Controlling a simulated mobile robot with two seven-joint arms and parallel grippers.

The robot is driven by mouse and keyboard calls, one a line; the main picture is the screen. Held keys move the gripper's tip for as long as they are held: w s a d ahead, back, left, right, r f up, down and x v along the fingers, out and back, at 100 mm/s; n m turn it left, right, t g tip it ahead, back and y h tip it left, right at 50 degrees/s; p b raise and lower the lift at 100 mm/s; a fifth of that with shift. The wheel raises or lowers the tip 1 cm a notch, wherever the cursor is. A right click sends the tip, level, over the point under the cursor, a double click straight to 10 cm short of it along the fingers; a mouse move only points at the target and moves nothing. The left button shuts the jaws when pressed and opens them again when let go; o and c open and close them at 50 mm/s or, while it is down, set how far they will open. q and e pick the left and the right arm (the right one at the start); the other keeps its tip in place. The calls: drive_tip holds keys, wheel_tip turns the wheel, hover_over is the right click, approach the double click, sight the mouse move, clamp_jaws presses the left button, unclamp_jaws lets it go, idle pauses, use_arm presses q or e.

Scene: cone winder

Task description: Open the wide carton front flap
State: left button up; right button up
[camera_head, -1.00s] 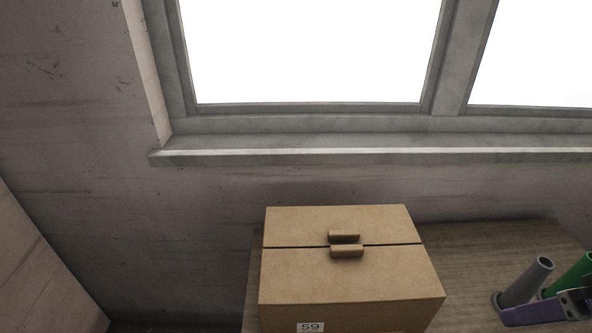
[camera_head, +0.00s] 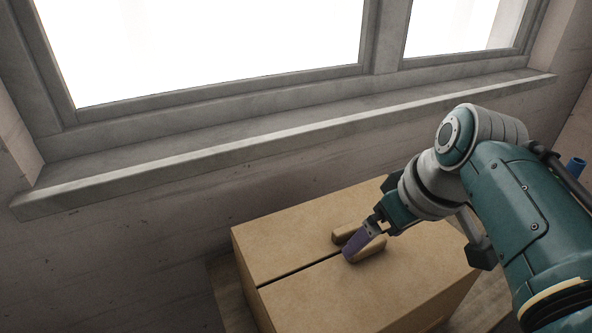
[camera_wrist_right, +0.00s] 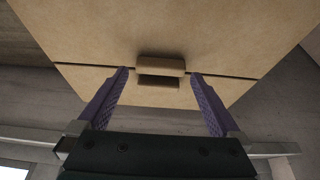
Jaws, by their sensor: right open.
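The wide carton (camera_head: 455,300) is brown, with two top flaps meeting at a dark seam. The front flap (camera_head: 350,300) is the nearer one and lies closed. Its bar handle (camera_head: 370,250) sits by the seam, beside the rear flap's handle (camera_head: 340,238). My right gripper (camera_head: 354,250) is over the handles and partly covers them. In the right wrist view, the purple fingers of this gripper (camera_wrist_right: 159,74) are open, one on each side of the front flap's handle (camera_wrist_right: 161,65), with gaps between. Contact is not visible. My left gripper is not in view.
The carton stands on a wooden table (camera_head: 224,285) close to a wall under a window sill (camera_head: 250,150). A blue tube-like thing (camera_head: 576,167) shows at the far right behind my arm. The space above the carton's left part is clear.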

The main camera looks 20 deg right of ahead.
drive_tip(key=shift+x, duration=1.2)
clamp_jaws()
